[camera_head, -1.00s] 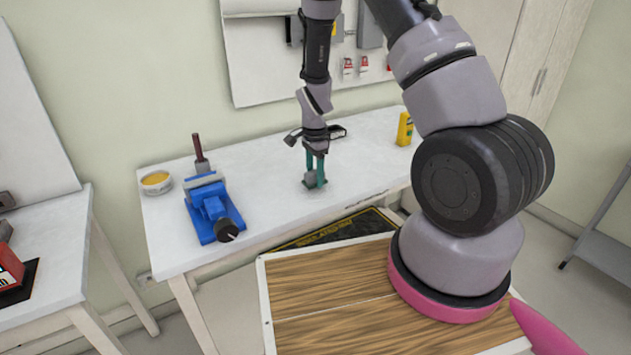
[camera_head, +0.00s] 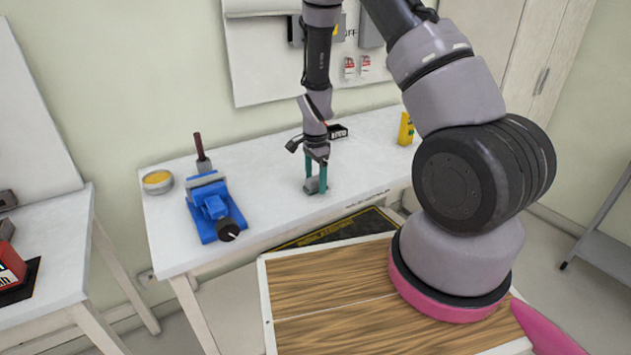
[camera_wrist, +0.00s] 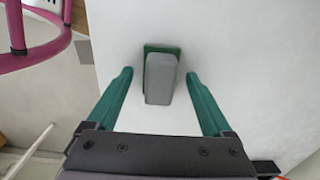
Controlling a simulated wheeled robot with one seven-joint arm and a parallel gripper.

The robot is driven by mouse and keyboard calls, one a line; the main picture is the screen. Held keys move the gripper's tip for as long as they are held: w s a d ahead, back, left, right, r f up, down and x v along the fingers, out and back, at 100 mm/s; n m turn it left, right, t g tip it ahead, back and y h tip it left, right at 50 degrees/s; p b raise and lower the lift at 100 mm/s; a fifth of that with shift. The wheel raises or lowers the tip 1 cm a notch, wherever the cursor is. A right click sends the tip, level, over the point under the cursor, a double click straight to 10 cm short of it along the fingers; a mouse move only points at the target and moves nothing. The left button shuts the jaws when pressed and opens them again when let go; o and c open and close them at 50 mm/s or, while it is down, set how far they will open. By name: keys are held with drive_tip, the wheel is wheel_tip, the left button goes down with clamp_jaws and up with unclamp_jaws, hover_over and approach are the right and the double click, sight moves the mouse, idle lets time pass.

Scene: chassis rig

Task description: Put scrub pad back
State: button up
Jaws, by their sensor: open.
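The scrub pad (camera_wrist: 161,78) is a grey block with a green layer under it. It lies on the white table (camera_head: 262,200), and in the head view the pad (camera_head: 311,186) shows between the green fingers. My gripper (camera_head: 316,186) points down over it with the fingers apart. In the wrist view my gripper (camera_wrist: 158,80) has one green finger on each side of the pad, with a gap on both sides. The pad's far end reaches a little beyond the fingertips there. I cannot tell how high the fingertips are above the table.
A blue vise (camera_head: 212,208) and a yellow-topped round tin (camera_head: 157,182) stand at the table's left. A black open holder (camera_head: 338,132) lies behind my gripper. A yellow container (camera_head: 405,129) stands at the back right. The table between the vise and the pad is clear.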

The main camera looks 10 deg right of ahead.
wheel_tip(320, 180, up, 12)
wheel_tip(320, 180, up, 11)
drive_tip(key=n+t+y, duration=0.1)
drive_tip(key=n+t, duration=0.1)
hover_over(315, 178)
drive_tip(key=s+d, duration=0.1)
drive_tip(key=s, duration=0.1)
drive_tip(key=s+d+r+n+t, duration=0.2)
drive_tip(key=s+r+n, duration=0.2)
drive_tip(key=s+r, duration=0.6)
drive_tip(key=s+d+r+n+t+y, duration=0.1)
drive_tip(key=s+d+r+n+t, duration=0.2)
drive_tip(key=s+r, duration=0.7)
drive_tip(key=shift+s+r+n, duration=0.2)
drive_tip(key=shift+r+n, duration=0.25)
drive_tip(key=shift+n, duration=0.15)
